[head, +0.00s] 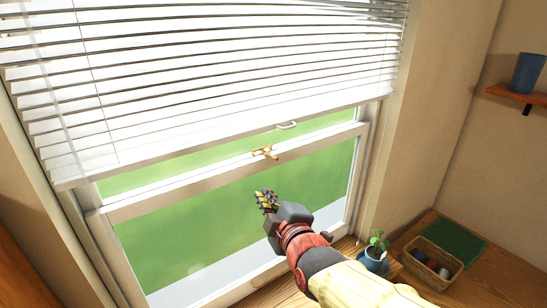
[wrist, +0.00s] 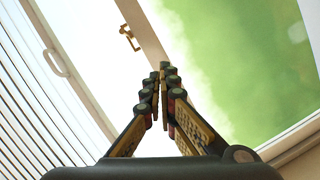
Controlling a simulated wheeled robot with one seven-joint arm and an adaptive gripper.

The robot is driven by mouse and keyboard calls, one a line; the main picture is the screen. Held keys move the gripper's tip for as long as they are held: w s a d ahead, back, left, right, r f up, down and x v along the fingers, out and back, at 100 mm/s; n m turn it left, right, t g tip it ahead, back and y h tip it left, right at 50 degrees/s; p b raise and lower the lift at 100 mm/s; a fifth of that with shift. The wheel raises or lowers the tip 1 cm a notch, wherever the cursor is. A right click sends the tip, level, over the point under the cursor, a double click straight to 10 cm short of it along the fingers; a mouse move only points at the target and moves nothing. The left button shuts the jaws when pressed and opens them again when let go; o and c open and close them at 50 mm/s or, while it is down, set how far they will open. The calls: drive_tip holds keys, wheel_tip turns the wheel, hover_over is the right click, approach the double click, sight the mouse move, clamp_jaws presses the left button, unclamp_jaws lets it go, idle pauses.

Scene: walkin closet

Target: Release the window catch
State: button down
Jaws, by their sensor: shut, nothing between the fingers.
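The window catch (head: 265,152) is a small brass latch on the middle rail of the window, in the middle of the head view. It also shows at the top of the wrist view (wrist: 129,37), beyond my fingertips and a little to their left. My gripper (head: 266,198) is below the catch in the head view, in front of the lower pane and apart from the catch. In the wrist view its fingers (wrist: 163,75) are together with nothing between them.
White blinds (head: 200,80) cover the upper window. At the lower right, a potted plant (head: 375,252) and a basket with balls (head: 433,262) stand near a green mat (head: 452,243). A blue cup (head: 527,72) sits on a wall shelf.

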sight(270, 155)
drive_tip(key=r+n, duration=0.1)
drive_tip(key=r+t, duration=0.1)
drive_tip(key=r+n, duration=0.1)
drive_tip(key=r, duration=0.1)
drive_tip(key=shift+w+d+n+t, duration=0.15)
drive_tip(key=shift+w+n+t, duration=0.15)
drive_tip(key=w+p, duration=0.1)
drive_tip(key=w, duration=0.3)
drive_tip(key=w+f+p, duration=0.1)
drive_tip(key=w, duration=0.2)
drive_tip(key=w+p, duration=0.2)
drive_tip(key=w, duration=0.2)
drive_tip(key=shift+w+f, duration=0.2)
drive_tip(key=shift+w, duration=0.1)
drive_tip(key=shift+d+y+b, duration=0.1)
drive_tip(key=shift+y+b, duration=0.2)
drive_tip(key=shift+b, duration=0.05)
